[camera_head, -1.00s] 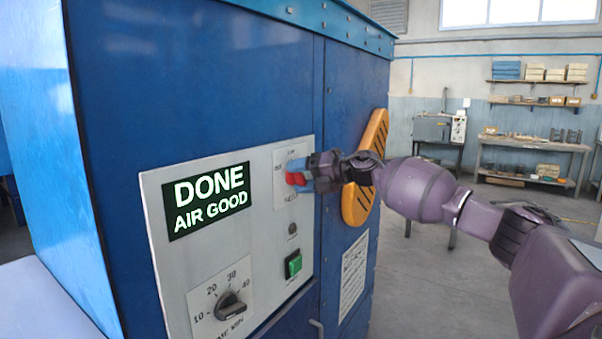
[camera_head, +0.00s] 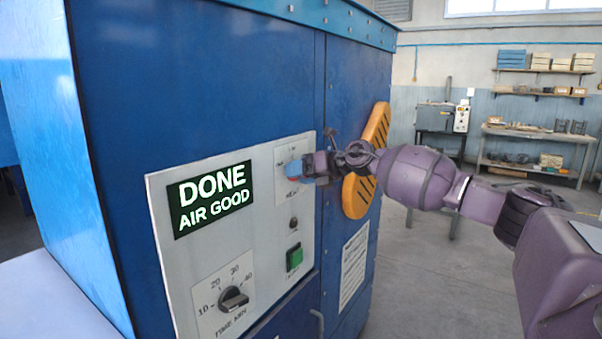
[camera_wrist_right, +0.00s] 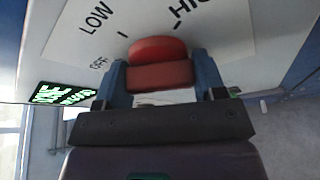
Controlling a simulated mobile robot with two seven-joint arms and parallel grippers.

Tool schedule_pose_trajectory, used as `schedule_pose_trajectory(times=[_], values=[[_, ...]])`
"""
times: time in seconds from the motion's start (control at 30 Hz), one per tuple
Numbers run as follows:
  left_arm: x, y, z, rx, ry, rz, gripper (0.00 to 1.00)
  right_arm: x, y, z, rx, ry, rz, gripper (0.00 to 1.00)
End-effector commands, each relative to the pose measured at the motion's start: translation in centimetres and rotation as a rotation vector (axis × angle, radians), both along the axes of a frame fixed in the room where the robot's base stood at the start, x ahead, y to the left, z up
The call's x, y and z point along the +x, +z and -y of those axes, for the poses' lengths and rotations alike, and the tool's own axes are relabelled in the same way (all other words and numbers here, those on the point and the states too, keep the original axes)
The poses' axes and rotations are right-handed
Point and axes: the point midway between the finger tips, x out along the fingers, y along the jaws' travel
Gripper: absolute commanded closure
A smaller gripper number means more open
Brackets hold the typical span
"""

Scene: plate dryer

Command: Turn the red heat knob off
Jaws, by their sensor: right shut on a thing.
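The red heat knob (camera_wrist_right: 158,62) shows in the right wrist view between the two blue fingers of my right gripper (camera_wrist_right: 163,82). The fingers are shut on it. Its dial plate has the labels OFF, LOW and part of HIGH; I cannot tell exactly which mark the knob points at. In the head view my right gripper (camera_head: 294,168) is at the upper right of the grey control panel (camera_head: 262,250) and hides most of the knob. My left gripper is not in view.
The blue dryer cabinet (camera_head: 190,80) has a screen (camera_head: 211,198) reading DONE AIR GOOD, a time dial (camera_head: 233,297) and a green button (camera_head: 294,257). A yellow slotted handle (camera_head: 357,196) stands close behind my right gripper. Open floor lies to the right.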

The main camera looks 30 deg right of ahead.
Motion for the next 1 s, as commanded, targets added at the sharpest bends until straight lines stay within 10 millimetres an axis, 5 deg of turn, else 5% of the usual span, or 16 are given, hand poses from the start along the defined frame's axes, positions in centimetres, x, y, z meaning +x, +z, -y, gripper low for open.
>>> schedule_pose_trajectory(times=[0.33,0.37,0.5,1.0], values=[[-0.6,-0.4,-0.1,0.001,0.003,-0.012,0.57,0.0,-0.2,0.0,-0.006,0.002,0.0,0.6],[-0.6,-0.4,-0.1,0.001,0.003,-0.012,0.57,0.0,-0.2,0.0,-0.006,0.002,0.0,0.33],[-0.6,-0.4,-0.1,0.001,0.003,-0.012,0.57,0.0,-0.1,0.0,-0.005,0.001,0.0,0.12],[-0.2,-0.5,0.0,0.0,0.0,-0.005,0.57,-1.5,0.4,1.1,-0.005,-0.002,0.0,0.11]])
